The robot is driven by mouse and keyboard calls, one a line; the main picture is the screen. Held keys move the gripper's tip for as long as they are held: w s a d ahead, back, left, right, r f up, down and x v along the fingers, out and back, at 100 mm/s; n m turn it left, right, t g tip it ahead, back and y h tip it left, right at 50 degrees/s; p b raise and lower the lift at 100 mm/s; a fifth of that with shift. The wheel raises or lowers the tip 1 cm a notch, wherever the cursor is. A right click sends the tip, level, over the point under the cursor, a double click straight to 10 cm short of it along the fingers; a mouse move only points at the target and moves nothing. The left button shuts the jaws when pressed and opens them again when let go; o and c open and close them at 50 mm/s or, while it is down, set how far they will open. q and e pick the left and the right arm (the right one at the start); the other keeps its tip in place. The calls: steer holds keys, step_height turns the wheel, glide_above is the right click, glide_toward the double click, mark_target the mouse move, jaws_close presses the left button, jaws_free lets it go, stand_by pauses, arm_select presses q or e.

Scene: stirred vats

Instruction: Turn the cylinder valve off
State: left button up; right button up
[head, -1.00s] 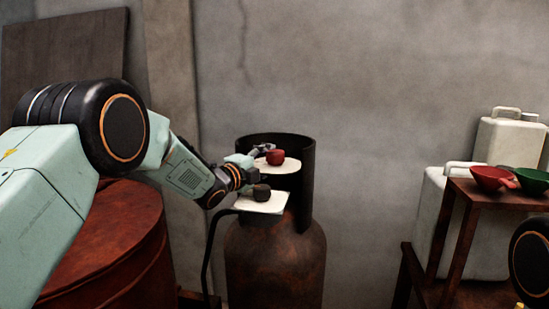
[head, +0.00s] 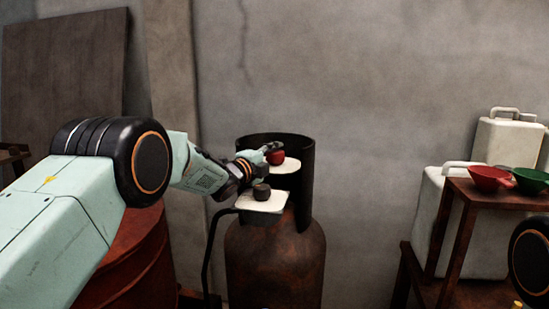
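The rusty gas cylinder (head: 275,262) stands upright against the wall, with a dark open collar (head: 304,160) around its top. A red valve knob (head: 276,158) sits over a white round plate (head: 287,166) inside the collar. A dark knob (head: 261,192) sits on a lower white plate (head: 264,205) at the front. My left gripper (head: 269,152) reaches in from the left, with its fingers at the left and top of the red knob. Whether they touch it, and how far they are apart, is too small to tell. My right gripper is not in view.
A rust-red drum (head: 135,262) stands at the left under my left arm. A black hose (head: 206,265) runs down beside the cylinder. At the right, a brown wooden stand (head: 470,190) holds a red funnel (head: 489,178) and a green one (head: 531,180), by white jerrycans (head: 508,140).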

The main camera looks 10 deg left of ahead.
arm_select(q)
steer(key=shift+w+d+f, duration=0.1)
steer(key=shift+w, duration=0.05)
steer(key=c, duration=0.8)
steer(key=shift+r+m+g+h+p, duration=0.3)
steer(key=shift+m+h+p, duration=0.2)
steer(key=shift+h+p, duration=0.3)
steer(key=shift+c, duration=0.2)
steer(key=shift+f+m+h+p, duration=0.2)
steer(key=shift+m+h+p, duration=0.1)
steer(key=o, duration=1.2)
steer(key=shift+c, duration=0.2)
steer(key=shift+f, duration=0.1)
steer(key=v, duration=1.2)
steer(key=shift+r, duration=0.25)
